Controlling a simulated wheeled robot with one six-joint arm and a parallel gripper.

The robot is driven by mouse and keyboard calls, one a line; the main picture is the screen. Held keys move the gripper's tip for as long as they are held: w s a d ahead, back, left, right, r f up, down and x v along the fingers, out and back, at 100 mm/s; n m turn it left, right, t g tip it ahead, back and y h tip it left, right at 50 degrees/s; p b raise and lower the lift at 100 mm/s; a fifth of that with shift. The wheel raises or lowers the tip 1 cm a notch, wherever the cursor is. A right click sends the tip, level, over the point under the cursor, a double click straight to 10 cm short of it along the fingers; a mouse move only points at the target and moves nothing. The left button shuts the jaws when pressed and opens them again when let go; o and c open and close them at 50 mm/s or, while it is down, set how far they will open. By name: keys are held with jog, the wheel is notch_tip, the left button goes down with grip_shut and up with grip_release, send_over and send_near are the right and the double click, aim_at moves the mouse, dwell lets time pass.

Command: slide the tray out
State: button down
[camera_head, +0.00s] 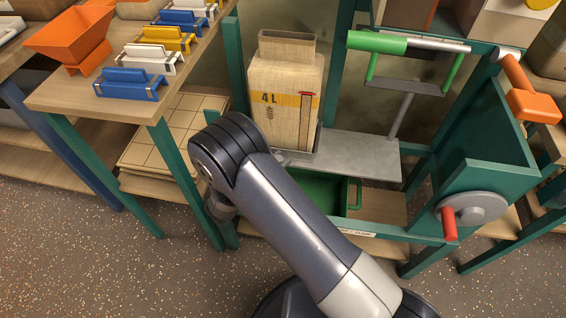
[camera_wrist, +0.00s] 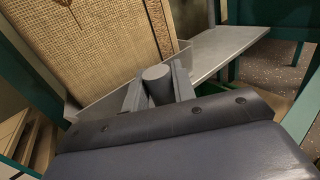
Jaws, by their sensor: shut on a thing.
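A shallow grey tray (camera_wrist: 95,108) with a low rim is under a tan woven sack (camera_head: 285,100) marked "4 L". The sack stands upright; its lower side also shows in the wrist view (camera_wrist: 95,45). A grey round knob (camera_wrist: 157,82) is at the tray's front edge. My gripper (camera_wrist: 158,88) is shut on this knob, one finger on each side. In the head view my arm hides the gripper and most of the tray's front edge.
A flat grey plate (camera_head: 360,154) extends right of the sack. Below is a green bin (camera_head: 318,188) with a green handle. A red-handled crank wheel (camera_head: 475,208) is at right. Speckled floor (camera_head: 110,260) is clear in front.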

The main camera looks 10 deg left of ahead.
jog(key=shift+a+b, duration=0.3)
jog(key=shift+a, duration=1.65)
jog(key=c, duration=1.2)
grip_release()
jog(key=shift+a, duration=0.15)
jog(key=p+v, duration=0.1)
jog(key=v, duration=0.9)
jog(key=shift+s+a+p, duration=0.15)
jog(key=shift+s+p, duration=0.15)
jog(key=shift+p, duration=0.1)
